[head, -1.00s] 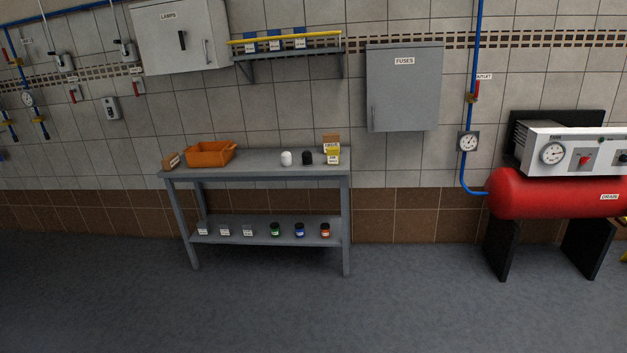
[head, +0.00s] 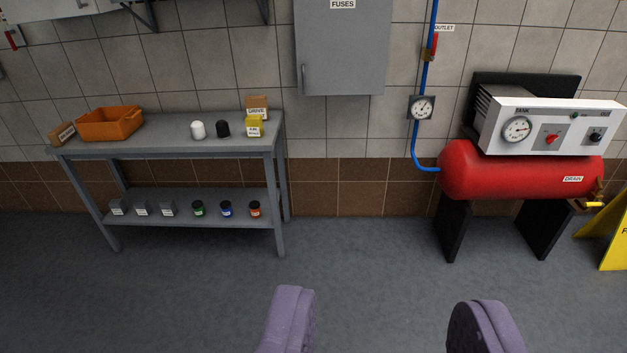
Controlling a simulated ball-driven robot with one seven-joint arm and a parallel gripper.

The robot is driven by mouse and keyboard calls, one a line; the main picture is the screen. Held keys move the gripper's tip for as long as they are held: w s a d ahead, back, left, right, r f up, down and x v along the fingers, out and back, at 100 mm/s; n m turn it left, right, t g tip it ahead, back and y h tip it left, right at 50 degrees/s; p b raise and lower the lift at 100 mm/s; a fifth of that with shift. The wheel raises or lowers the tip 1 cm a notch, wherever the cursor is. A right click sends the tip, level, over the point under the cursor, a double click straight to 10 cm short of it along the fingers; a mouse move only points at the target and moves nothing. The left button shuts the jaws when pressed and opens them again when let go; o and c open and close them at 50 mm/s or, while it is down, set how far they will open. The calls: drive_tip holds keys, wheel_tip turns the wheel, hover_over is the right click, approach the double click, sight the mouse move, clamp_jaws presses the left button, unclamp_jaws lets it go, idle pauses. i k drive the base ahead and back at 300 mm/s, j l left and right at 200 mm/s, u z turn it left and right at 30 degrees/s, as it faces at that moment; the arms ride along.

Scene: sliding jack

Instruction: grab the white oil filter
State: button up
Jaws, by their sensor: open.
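The white oil filter (head: 198,130) stands upright on the top of the grey workbench (head: 165,144), left of the middle of the view. A black filter (head: 223,129) stands just to its right, apart from it. My gripper (head: 390,325) shows as two purple fingers at the bottom of the view, wide apart with nothing but floor between them. It is well short of the bench and to the right of the white filter.
An orange bin (head: 110,123) and small boxes (head: 254,126) share the bench top. Several jars and grey boxes (head: 142,208) stand on the lower shelf. A red tank (head: 520,172) and yellow floor sign (head: 605,235) are at right. The floor before the bench is clear.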

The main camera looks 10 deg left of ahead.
sight(197, 128)
drive_tip(key=i+j+u, duration=0.2)
drive_tip(key=i+u, duration=0.25)
drive_tip(key=i, duration=0.2)
drive_tip(key=i+u, duration=0.45)
drive_tip(key=i, duration=0.2)
drive_tip(key=i+l+u, duration=0.4)
drive_tip(key=i, duration=0.2)
drive_tip(key=i+j, duration=0.1)
drive_tip(key=i, duration=0.3)
drive_tip(key=i+j+z, duration=0.1)
drive_tip(key=i, duration=0.35)
drive_tip(key=i+j, duration=0.15)
drive_tip(key=i, duration=0.25)
drive_tip(key=i+z, duration=0.25)
drive_tip(key=i, duration=0.15)
drive_tip(key=i+j+z, duration=0.1)
drive_tip(key=i+z, duration=0.15)
drive_tip(key=i, duration=0.2)
drive_tip(key=i+j+z, duration=0.25)
drive_tip(key=i, duration=0.15)
drive_tip(key=i+j+z, duration=0.25)
drive_tip(key=i, duration=0.15)
